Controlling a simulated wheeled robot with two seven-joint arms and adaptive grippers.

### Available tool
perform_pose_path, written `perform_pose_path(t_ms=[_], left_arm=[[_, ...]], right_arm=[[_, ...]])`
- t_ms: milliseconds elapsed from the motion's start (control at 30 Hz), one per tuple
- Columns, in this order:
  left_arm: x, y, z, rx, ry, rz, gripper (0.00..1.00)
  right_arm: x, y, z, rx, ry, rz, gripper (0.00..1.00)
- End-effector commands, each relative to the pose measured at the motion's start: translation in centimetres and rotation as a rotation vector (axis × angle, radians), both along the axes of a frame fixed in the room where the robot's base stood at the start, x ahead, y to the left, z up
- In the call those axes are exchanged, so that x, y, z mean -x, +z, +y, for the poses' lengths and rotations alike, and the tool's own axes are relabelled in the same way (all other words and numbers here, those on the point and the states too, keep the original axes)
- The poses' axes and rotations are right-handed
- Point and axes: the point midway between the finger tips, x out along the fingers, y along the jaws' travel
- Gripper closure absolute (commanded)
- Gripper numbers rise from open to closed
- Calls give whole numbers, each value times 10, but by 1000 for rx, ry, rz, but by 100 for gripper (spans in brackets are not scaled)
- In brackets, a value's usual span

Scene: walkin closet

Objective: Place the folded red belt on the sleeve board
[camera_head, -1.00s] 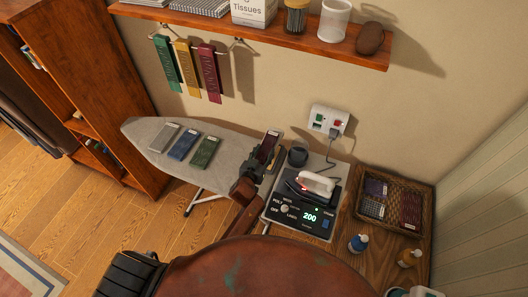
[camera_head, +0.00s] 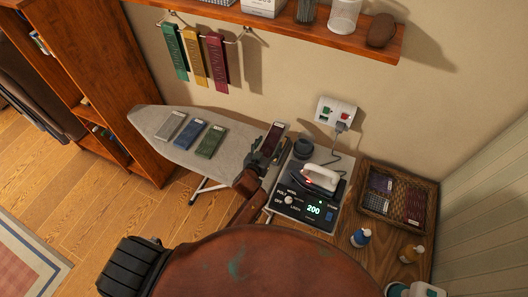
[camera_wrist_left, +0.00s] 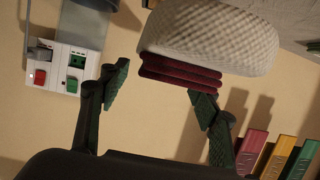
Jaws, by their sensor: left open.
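The folded red belt (camera_wrist_left: 180,72) lies in stacked dark red layers flat against the padded face of the sleeve board (camera_wrist_left: 210,30), whose quilted pale cover fills the top of the left wrist view, which looks upside down. In the head view the red belt (camera_head: 274,133) shows with a pale label, at the right end of the ironing board. My left gripper (camera_wrist_left: 160,95) is open, its fingers apart and the space between them empty. It is close to the belt's edge and looks clear of it. In the head view my left gripper (camera_head: 263,156) hides part of the sleeve board.
Grey, blue and green folded belts (camera_head: 210,141) lie on the ironing board (camera_head: 150,120). An iron (camera_head: 320,178) rests at a control panel reading 200. Belts (camera_head: 217,64) hang below the shelf.

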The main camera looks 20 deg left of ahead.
Motion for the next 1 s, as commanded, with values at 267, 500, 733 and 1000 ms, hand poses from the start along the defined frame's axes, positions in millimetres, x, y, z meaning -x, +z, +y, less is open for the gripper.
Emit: perform_pose_path(t_ms=[267,500,733,1000], left_arm=[[57,16,3,1,1,2,43],[93,27,4,1,1,1,43],[104,32,4,1,1,1,43],[104,32,4,0,1,1,43]], right_arm=[[0,-2,0,0,0,0,60],[0,-4,0,0,0,0,60],[0,-4,0,0,0,0,60],[0,-4,0,0,0,0,60]])
